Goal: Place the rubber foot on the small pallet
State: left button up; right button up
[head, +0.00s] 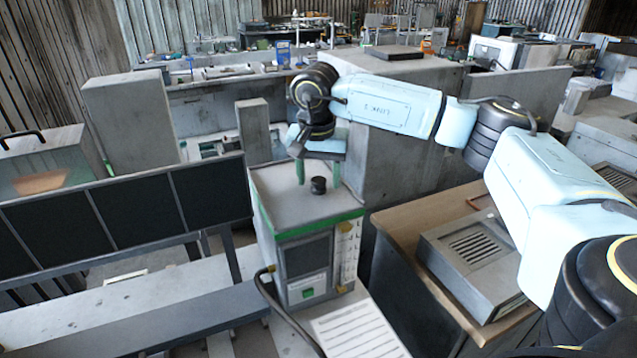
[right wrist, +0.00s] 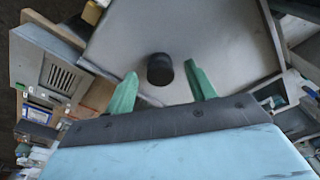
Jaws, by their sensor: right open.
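The rubber foot looks to be the small black cylinder (head: 318,185) standing on the grey top of a green-edged cabinet. It also shows in the right wrist view (right wrist: 160,69). My right gripper (head: 318,174) is open above that top, its two green fingers pointing down. In the right wrist view the fingers (right wrist: 160,74) lie on either side of the black cylinder, with gaps on both sides. I cannot tell whether the cylinder is fully between the tips. I cannot pick out the small pallet with certainty. My left gripper is not in view.
The cabinet (head: 290,205) has a tall grey block (head: 390,150) behind it, with a dark flat slab (head: 393,52) on top. A wooden table (head: 400,215) with a vented metal box (head: 475,250) stands right. Dark panels (head: 130,212) stand left. The cabinet top around the cylinder is clear.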

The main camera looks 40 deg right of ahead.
jog(key=c, duration=1.1)
jog(key=shift+r, duration=0.1)
jog(key=shift+c, duration=0.2)
